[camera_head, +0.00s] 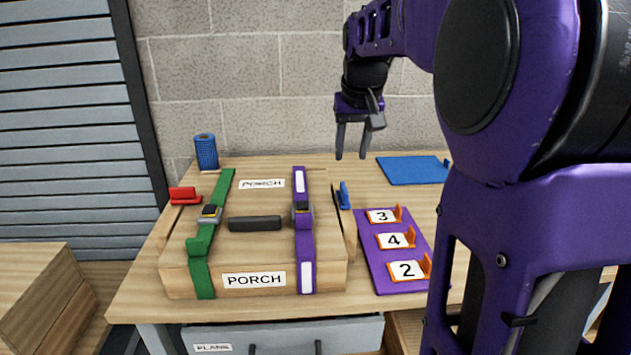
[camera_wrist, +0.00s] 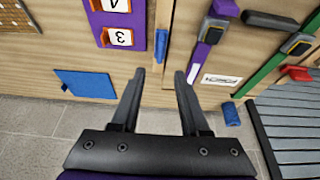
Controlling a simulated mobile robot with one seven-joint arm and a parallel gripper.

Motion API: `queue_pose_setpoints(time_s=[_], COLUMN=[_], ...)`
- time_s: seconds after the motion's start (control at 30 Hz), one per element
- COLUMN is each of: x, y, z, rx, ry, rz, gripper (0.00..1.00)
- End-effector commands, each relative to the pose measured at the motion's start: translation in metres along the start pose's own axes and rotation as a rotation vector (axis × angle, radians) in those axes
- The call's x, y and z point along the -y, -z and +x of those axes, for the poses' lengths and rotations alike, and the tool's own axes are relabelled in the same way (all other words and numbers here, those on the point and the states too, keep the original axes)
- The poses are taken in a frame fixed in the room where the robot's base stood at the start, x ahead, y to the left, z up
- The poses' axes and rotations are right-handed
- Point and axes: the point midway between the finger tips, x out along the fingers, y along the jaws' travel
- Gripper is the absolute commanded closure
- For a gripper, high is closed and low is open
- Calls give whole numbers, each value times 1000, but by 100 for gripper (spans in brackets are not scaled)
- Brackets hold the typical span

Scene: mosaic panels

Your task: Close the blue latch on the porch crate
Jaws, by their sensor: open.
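The porch crate (camera_head: 333,278) is a wooden box on the table with a green strap (camera_head: 204,275), a purple strap (camera_head: 306,245), a black handle and PORCH labels. The blue latch (camera_head: 344,195) stands up at the crate's right side; it also shows in the wrist view (camera_wrist: 161,46). A red latch (camera_head: 184,195) is on the crate's left side. My gripper (camera_head: 351,156) is open and empty, in the air above the back of the table, behind and above the blue latch. In the wrist view its two fingers (camera_wrist: 160,75) are spread, with the blue latch just beyond them.
A purple panel (camera_head: 384,270) with numbered orange-edged cards lies right of the crate. A blue sheet (camera_head: 410,170) lies at the back right, and a blue cylinder (camera_head: 206,152) stands at the back left. A block wall is behind the table. My arm hides the table's right side.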

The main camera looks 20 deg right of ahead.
Motion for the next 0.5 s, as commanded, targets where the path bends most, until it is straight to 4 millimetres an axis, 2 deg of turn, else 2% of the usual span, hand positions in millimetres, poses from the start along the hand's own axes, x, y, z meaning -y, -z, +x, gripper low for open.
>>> queue_pose_setpoints(time_s=[0.03,0.3,0.5], x=[0,0,0], y=[-2,-1,0], z=[15,74,106], rx=[4,3,0], ry=[1,1,1], rz=[1,1,2], gripper=[55,55,55])
